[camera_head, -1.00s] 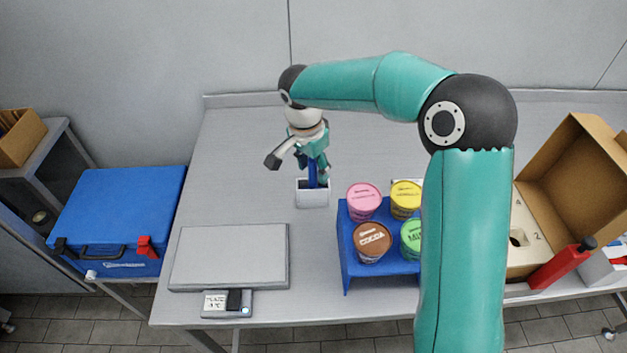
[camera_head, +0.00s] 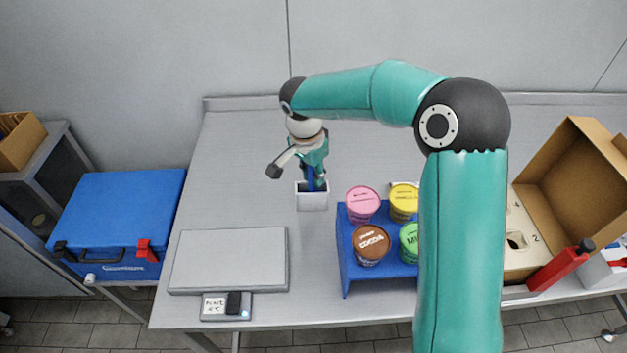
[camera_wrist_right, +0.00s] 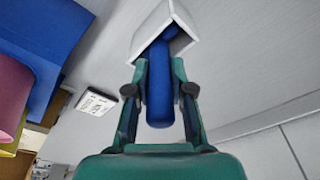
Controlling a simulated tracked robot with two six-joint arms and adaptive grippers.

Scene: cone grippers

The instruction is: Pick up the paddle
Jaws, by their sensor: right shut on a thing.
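The blue paddle (camera_head: 311,178) stands upright in a small white square holder (camera_head: 313,201) in the middle of the bench. Its lower end is hidden inside the holder. My right gripper (camera_head: 318,170) reaches down from above and is shut on the paddle's handle, just above the holder. In the right wrist view the blue handle (camera_wrist_right: 160,85) lies between the two green fingers (camera_wrist_right: 159,92), and the white holder (camera_wrist_right: 165,30) is just beyond them. My left gripper is not in view.
A blue stand (camera_head: 350,265) with several colored tubs is right of the holder. A flat grey plate (camera_head: 228,260) with a small display lies front left. A blue cooler (camera_head: 118,225) is at the left. An open cardboard box (camera_head: 580,180) and red bottle (camera_head: 555,271) are right.

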